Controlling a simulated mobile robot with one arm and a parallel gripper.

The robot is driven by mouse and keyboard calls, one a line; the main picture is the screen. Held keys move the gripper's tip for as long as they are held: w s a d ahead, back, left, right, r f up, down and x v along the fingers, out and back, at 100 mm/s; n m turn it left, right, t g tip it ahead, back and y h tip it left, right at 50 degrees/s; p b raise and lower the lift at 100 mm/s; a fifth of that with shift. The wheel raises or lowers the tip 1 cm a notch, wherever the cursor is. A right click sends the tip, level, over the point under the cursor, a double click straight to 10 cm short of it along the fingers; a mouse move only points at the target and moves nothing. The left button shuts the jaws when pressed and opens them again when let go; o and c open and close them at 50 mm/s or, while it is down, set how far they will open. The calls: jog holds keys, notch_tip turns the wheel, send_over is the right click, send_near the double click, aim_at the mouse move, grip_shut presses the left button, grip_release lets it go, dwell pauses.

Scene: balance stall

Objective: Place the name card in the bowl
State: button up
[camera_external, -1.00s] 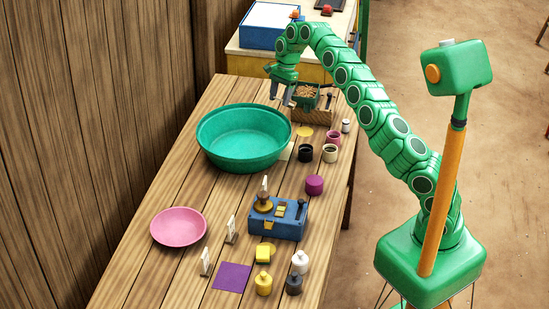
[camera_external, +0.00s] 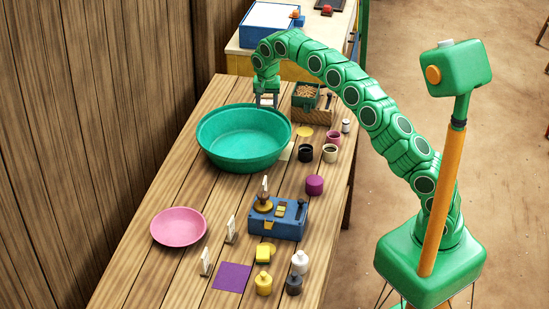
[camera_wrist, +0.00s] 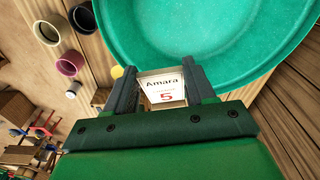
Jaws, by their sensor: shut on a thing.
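My gripper (camera_external: 267,102) is shut on a white name card (camera_wrist: 163,90) that reads "Amara" with a red 5. In the wrist view the card is between the two fingers. In the external view it is too small to make out clearly. The gripper points down at the far edge of the large teal bowl (camera_external: 243,155), just behind its rim. The bowl looks empty and also fills the top of the wrist view (camera_wrist: 215,45). A smaller shallow pink bowl (camera_external: 179,227) sits empty at the table's near left.
A planter-like box (camera_external: 312,113) stands right of the gripper. Several small cups and a yellow disc (camera_external: 305,132) lie right of the teal bowl. A blue scale (camera_external: 288,219), other standing cards (camera_external: 231,230) and small weights are nearer. A wooden wall (camera_external: 80,120) borders the left.

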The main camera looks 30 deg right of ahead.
jog(key=a+n+t, duration=0.4)
jog(key=a+n, duration=0.3)
jog(key=a, duration=0.1)
notch_tip(320, 180, down, 10)
jog(key=shift+s+f, duration=0.25)
jog(key=shift+s, duration=0.1)
dwell(0.7)
jog(key=o, duration=1.4)
